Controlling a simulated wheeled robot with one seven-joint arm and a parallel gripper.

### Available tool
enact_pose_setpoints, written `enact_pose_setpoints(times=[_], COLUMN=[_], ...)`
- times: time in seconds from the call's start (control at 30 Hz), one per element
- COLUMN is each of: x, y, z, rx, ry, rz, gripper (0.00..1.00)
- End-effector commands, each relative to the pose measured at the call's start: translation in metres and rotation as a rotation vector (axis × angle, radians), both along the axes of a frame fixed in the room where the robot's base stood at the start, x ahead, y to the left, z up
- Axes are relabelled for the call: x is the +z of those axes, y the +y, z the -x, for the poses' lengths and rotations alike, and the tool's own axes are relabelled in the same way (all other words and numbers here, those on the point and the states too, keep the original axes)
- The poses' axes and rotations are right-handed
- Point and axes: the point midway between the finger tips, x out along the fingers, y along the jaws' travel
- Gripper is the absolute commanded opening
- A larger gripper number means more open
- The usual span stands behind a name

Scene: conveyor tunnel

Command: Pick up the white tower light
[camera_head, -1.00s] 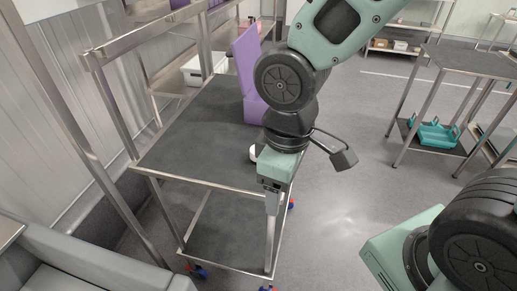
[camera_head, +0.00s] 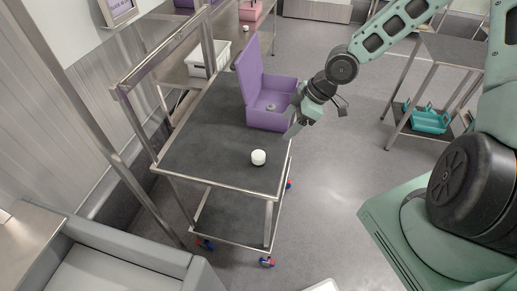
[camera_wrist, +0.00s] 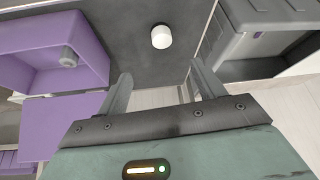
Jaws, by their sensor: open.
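The white tower light (camera_head: 258,157) is a short white cylinder standing on the dark top of the cart (camera_head: 205,145), near its front right edge. In the wrist view the white tower light (camera_wrist: 161,37) stands beyond my fingertips, roughly centred between them. My gripper (camera_head: 292,131) is beside the cart's right edge, in front of the purple box, with the tower light to its lower left. In the wrist view my gripper (camera_wrist: 158,82) has its fingers spread with nothing between them.
An open purple box (camera_head: 268,122) with its lid raised stands on the cart behind the light, holding a small grey part (camera_head: 271,107). A white bin (camera_head: 207,60) sits on a bench behind. A teal tray (camera_head: 430,119) lies on a rack at right. The cart's front left top is clear.

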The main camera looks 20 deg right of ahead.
Motion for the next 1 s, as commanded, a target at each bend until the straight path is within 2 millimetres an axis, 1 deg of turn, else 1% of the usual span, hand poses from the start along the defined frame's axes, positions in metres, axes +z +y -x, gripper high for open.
enact_pose_setpoints(times=[0.07,0.13,0.73,0.9,1.0], x=[0.001,-0.005,-0.082,-0.098,-0.103], y=[-0.002,0.001,0.041,0.05,0.053], z=[-0.003,-0.004,-0.021,-0.025,-0.027], rx=[0.001,0.004,0.006,0.002,0.002], ry=[-0.013,-0.017,-0.013,-0.013,-0.013], rz=[-0.013,-0.014,-0.011,-0.013,-0.012], gripper=[0.68,0.68,0.68,0.68,0.68])
